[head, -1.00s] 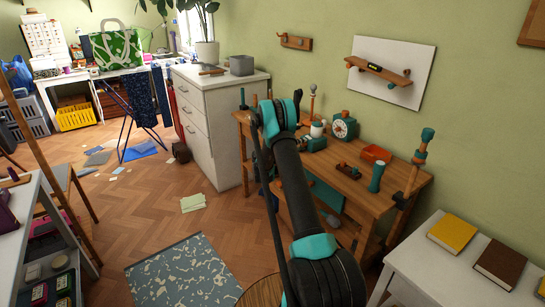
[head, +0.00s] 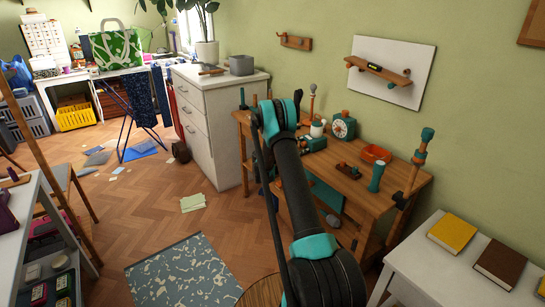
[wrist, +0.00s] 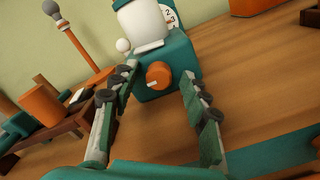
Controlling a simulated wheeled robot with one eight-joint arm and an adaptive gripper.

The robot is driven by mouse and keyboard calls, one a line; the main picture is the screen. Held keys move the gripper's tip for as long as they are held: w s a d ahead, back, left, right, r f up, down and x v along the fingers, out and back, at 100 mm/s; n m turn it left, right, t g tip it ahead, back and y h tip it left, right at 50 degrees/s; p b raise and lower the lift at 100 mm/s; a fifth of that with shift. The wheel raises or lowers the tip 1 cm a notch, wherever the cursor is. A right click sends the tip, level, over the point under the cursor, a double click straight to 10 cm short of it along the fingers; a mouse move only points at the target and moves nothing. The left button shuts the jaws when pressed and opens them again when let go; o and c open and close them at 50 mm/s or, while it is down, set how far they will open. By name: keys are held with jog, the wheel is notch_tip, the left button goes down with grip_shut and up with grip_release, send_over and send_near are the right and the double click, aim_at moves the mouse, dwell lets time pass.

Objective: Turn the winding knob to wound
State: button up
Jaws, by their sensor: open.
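The winding knob (wrist: 158,73) is a round orange dial with a pale mark towards its lower left. It sits on the front of a teal device (wrist: 177,62) with a white rounded top. In the head view the teal device (head: 313,143) stands on the wooden workbench (head: 408,187). My gripper (wrist: 160,80) is open, with one finger on each side of the knob and space visible between the fingers and the knob. I cannot tell how far the fingertips are from the device in depth. No wound marking is readable. In the head view my arm hides the gripper.
A teal clock (head: 343,126) stands just behind the device. An orange tray (head: 376,153), a teal cup (head: 376,178) and a wooden stand (head: 411,172) are to the right. In the wrist view a grey-topped post (wrist: 72,37) rises at left. Bare bench top lies at right.

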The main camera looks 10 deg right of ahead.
jog(key=n, duration=0.9)
jog(key=shift+n, duration=0.3)
jog(key=shift+a+n, duration=0.3)
jog(key=shift+a, duration=0.1)
jog(key=v, duration=1.6)
jog(key=shift+s+a, duration=0.2)
jog(key=shift+a, duration=0.15)
jog(key=w+d, duration=0.2)
jog(key=d, duration=0.3)
jog(key=w+d+n, duration=0.1)
jog(key=w+d, duration=0.1)
jog(key=d, duration=0.3)
jog(key=w+d+n, duration=0.1)
jog(key=d, duration=0.5)
jog(key=shift+w, duration=0.4)
